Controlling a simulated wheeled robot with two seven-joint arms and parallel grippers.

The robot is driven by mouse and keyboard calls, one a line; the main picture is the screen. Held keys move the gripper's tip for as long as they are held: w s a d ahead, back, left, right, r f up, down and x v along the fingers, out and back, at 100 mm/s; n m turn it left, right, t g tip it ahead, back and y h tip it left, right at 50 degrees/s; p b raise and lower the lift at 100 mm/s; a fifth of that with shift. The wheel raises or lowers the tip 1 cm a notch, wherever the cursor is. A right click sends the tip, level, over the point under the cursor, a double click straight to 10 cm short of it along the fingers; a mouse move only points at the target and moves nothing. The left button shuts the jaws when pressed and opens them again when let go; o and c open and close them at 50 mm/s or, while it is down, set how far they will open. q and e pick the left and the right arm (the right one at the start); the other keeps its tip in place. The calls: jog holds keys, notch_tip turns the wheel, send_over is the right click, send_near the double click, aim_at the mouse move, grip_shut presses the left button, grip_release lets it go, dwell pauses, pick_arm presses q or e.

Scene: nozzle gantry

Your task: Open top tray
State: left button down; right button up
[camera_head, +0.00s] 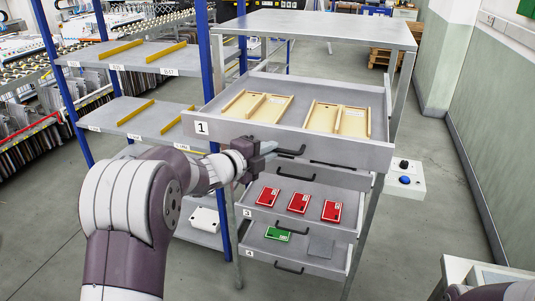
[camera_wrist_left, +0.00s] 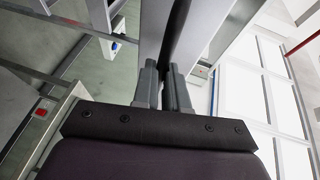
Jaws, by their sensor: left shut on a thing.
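The top tray (camera_head: 225,131), grey and labelled 1, stands pulled out from the grey cabinet. It holds pale wooden frames (camera_head: 255,106), (camera_head: 338,120). Its dark handle (camera_head: 293,152) is on the front face. My left gripper (camera_head: 274,148) reaches in from the left and is shut on the left end of this handle. In the left wrist view the two grey fingers (camera_wrist_left: 162,75) are close together beside a dark bar; their exact contact is hard to see.
Below, tray 3 (camera_head: 263,215) holds red boxes (camera_head: 298,202), and tray 4 (camera_head: 265,243) holds a green box (camera_head: 277,234); both stand out. A control box with a blue button (camera_head: 405,180) is at the right. A blue-post shelf (camera_head: 115,55) stands left.

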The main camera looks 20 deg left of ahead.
pick_arm(q)
jog(key=shift+s+f, duration=0.1)
jog(key=shift+s, duration=0.45)
pick_arm(e)
jog(key=shift+s, duration=0.35)
jog(key=shift+w+f, duration=0.1)
pick_arm(q)
jog(key=c, duration=1.3)
grip_release()
jog(key=shift+w+d, duration=0.1)
jog(key=shift+o, duration=0.6)
jog(key=shift+d, duration=0.1)
pick_arm(e)
jog(key=shift+d, duration=0.2)
pick_arm(q)
jog(key=b+v, duration=0.3)
jog(key=v, duration=0.9)
jog(key=shift+s+r+b, duration=0.2)
jog(key=shift+s+b, duration=0.05)
jog(key=shift+b, duration=0.05)
pick_arm(e)
notch_tip(320, 180, down, 4)
jog(key=shift+a+r, duration=0.1)
jog(key=shift+r, duration=0.15)
